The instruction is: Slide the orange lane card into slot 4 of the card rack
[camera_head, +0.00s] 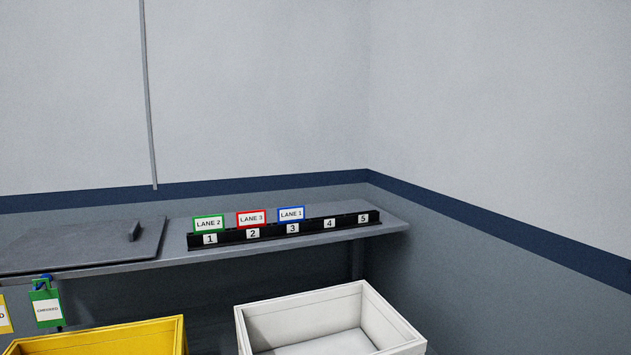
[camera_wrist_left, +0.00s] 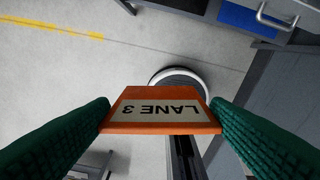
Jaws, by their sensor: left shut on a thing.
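The black card rack (camera_head: 270,234) lies along the shelf in the head view, with slots numbered 1 to 5. A green-framed LANE 2 card (camera_head: 208,223) stands in slot 1, a red-framed LANE 3 card (camera_head: 251,218) in slot 2 and a blue-framed LANE 1 card (camera_head: 291,214) in slot 3. Slots 4 (camera_head: 329,223) and 5 (camera_head: 363,218) hold no card. In the left wrist view my left gripper (camera_wrist_left: 162,112) is shut on the orange lane card (camera_wrist_left: 122,125), its LANE 3 label upside down. Neither gripper shows in the head view; my right gripper is not seen.
The grey shelf (camera_head: 170,262) carries the rack, with a flat dark panel (camera_head: 80,245) at its left. A white bin (camera_head: 300,318) and a yellow bin (camera_head: 110,340) stand below in front. A green tag (camera_head: 47,309) hangs at the left edge. Walls close off the back and right.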

